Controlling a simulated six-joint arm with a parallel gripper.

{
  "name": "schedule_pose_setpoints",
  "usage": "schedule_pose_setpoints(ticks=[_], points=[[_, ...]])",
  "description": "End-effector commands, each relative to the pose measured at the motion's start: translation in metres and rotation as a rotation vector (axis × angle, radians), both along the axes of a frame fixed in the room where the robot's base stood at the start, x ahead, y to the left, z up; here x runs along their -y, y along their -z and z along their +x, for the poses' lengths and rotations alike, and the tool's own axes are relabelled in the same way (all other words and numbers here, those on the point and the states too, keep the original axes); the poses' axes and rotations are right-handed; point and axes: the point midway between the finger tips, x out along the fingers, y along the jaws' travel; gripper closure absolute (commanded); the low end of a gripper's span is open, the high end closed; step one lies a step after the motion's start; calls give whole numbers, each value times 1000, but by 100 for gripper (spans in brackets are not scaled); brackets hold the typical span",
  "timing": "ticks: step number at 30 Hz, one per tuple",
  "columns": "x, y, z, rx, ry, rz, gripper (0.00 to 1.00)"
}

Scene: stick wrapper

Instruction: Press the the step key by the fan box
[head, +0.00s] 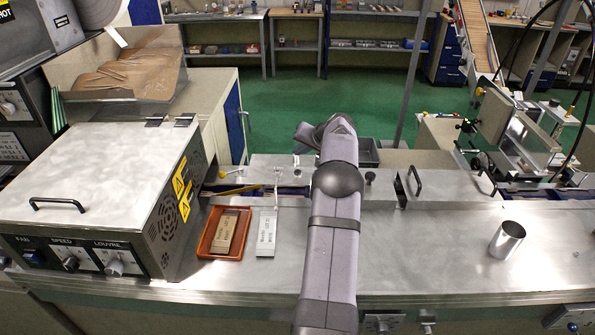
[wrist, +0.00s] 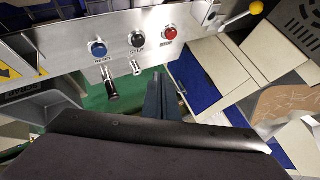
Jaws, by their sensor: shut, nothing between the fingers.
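The fan box (head: 95,180) is a grey metal box on the left of the bench, with a FAN switch and two knobs on its front. The wrist view shows a metal panel with a black key (wrist: 138,39) whose label seems to read STEP. It sits between a blue button (wrist: 98,48) and a red button (wrist: 173,31). My gripper (wrist: 158,82) is shut and empty, below the panel's lower edge in the picture, apart from the black key. In the head view my arm hides the gripper's fingers, and I cannot make out the keys.
An orange tray (head: 204,250) holding a brown block and a pale block (head: 266,233) lie beside the fan box. A metal cup (head: 507,239) stands at the right. The bench between my arm and the cup is clear.

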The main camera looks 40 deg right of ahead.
Motion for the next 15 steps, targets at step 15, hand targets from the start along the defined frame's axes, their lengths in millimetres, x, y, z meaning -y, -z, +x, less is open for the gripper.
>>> schedule_pose_setpoints(ticks=[15], points=[[0, -37, 0, 0, 0, 0, 100]])
